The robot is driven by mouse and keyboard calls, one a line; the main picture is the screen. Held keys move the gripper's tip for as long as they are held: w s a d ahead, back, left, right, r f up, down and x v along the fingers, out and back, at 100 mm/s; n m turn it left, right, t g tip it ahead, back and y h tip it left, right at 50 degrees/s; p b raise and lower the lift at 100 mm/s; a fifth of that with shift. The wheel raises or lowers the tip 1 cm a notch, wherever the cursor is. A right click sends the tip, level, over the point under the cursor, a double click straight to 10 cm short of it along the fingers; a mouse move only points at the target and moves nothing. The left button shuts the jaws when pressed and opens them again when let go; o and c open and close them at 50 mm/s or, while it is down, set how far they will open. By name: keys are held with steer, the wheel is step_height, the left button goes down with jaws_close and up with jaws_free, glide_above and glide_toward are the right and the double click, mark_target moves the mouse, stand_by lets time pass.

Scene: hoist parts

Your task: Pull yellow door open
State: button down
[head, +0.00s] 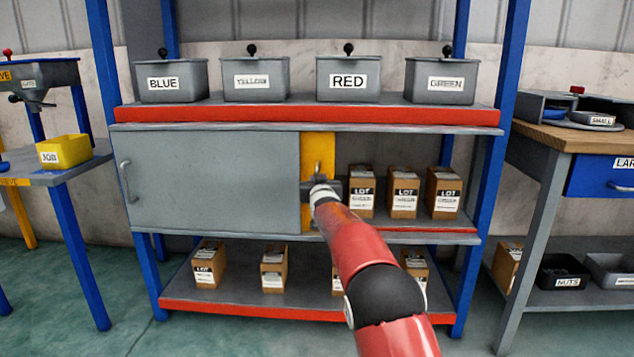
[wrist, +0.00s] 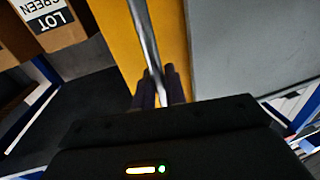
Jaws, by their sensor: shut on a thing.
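The yellow door (head: 318,148) shows as a narrow upright strip in the middle bay of the blue rack in the head view. Its left side meets the grey door (head: 210,180); whether more of it lies behind that door is hidden. In the wrist view the yellow door (wrist: 115,35) and the grey door (wrist: 250,50) stand side by side. A metal bar handle (wrist: 144,35) runs along the yellow door. My gripper (head: 320,182) is at this handle, and its dark fingers (wrist: 162,88) are shut on it in the wrist view.
Several brown lot boxes (head: 403,192) stand in the open bay right of the yellow door. Labelled grey bins (head: 348,78) sit on the shelf above. More boxes (head: 274,268) are on the bottom shelf. The grey door has its own handle (head: 125,180) at the left.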

steer(key=c, duration=1.5)
jaws_free()
steer(key=shift+c, duration=0.2)
steer(key=shift+s, duration=0.1)
steer(key=s+d+b, duration=0.1)
steer(key=s, duration=0.6)
steer(key=shift+s+d+b, duration=0.25)
steer(key=shift+d+b, duration=0.05)
steer(key=s+d+r+m+g+h+p, duration=0.1)
steer(key=s+d+r+g+p, duration=0.15)
steer(key=s+d, duration=0.55)
steer(key=s+d+r+g+p, duration=0.1)
steer(key=s+d+r+g, duration=0.25)
steer(key=s, duration=0.85)
steer(key=s+d+f+g+p, duration=0.1)
steer(key=s+d+f+g, duration=0.1)
steer(key=s, duration=0.8)
steer(key=s+d+f+g+h+p, duration=0.1)
steer(key=s+d+f, duration=0.3)
steer(key=s, duration=0.7)
steer(key=s+d+f+m+g+h+p, duration=0.1)
steer(key=s+d+f+g, duration=0.1)
steer(key=s, duration=0.9)
step_height(320, 180, down, 2)
steer(key=shift+s+d+f+g, duration=0.1)
steer(key=shift+s+d+g, duration=0.15)
steer(key=shift+d+g, duration=0.2)
